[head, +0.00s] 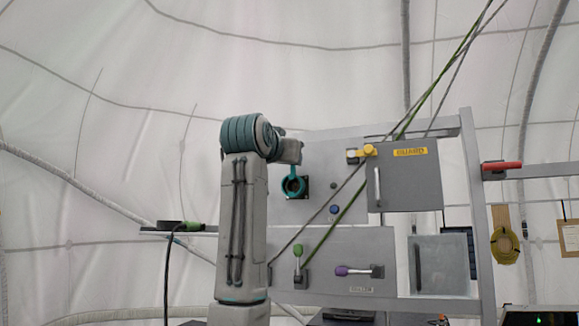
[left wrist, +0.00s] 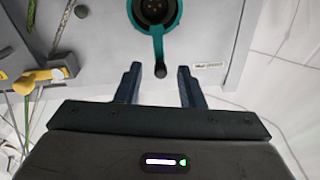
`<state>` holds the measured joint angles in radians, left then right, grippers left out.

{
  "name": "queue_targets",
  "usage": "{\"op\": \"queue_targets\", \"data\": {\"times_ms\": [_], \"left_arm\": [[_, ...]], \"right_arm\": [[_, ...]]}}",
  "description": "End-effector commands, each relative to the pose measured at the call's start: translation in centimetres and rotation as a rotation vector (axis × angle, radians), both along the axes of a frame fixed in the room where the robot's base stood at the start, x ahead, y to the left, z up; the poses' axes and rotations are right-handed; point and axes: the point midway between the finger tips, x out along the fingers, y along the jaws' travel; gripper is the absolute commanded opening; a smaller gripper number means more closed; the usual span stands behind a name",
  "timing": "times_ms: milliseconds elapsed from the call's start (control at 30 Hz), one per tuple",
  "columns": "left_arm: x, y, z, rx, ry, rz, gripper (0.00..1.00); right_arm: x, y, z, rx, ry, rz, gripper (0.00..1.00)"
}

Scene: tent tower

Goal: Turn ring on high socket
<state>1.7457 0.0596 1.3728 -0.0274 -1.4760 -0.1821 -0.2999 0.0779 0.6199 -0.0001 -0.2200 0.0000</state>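The high socket (head: 294,186) is a dark round opening on the grey panel, with a teal ring (head: 300,190) around it. A teal handle sticks up from the ring in the head view. In the left wrist view the ring (left wrist: 131,14) is cut by the top edge, and its handle (left wrist: 158,48) points down to a dark tip. My left gripper (left wrist: 158,88) is open, one finger on each side of the handle's line, with the tip at the mouth of the gap. Contact cannot be told. In the head view the left gripper (head: 290,150) is just above the ring, partly hidden by its wrist. My right gripper is not in view.
A grey door with a yellow latch (head: 368,150) is right of the socket. A blue button (head: 334,209), green lever (head: 298,250) and purple lever (head: 342,271) sit lower. Taut ropes (head: 345,195) cross the panel close to the ring's right. A red handle (head: 502,165) is at right.

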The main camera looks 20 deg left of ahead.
Motion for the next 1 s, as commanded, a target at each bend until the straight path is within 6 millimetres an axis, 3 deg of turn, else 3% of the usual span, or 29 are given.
{"op": "queue_targets", "data": {"times_ms": [33,100,400,1000], "left_arm": [[-1.1,-0.1,-0.7,0.000,-0.005,-0.001,0.35],[-2.6,-0.3,-0.8,0.000,-0.005,-0.001,0.35],[-7.2,-0.7,-0.8,0.001,-0.001,0.000,0.35],[-7.9,-0.7,-0.7,0.001,0.001,0.000,0.35]], "right_arm": [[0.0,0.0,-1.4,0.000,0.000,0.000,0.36],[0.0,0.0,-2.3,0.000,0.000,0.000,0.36],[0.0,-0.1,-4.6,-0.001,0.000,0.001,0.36],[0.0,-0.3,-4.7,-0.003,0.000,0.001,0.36]]}}
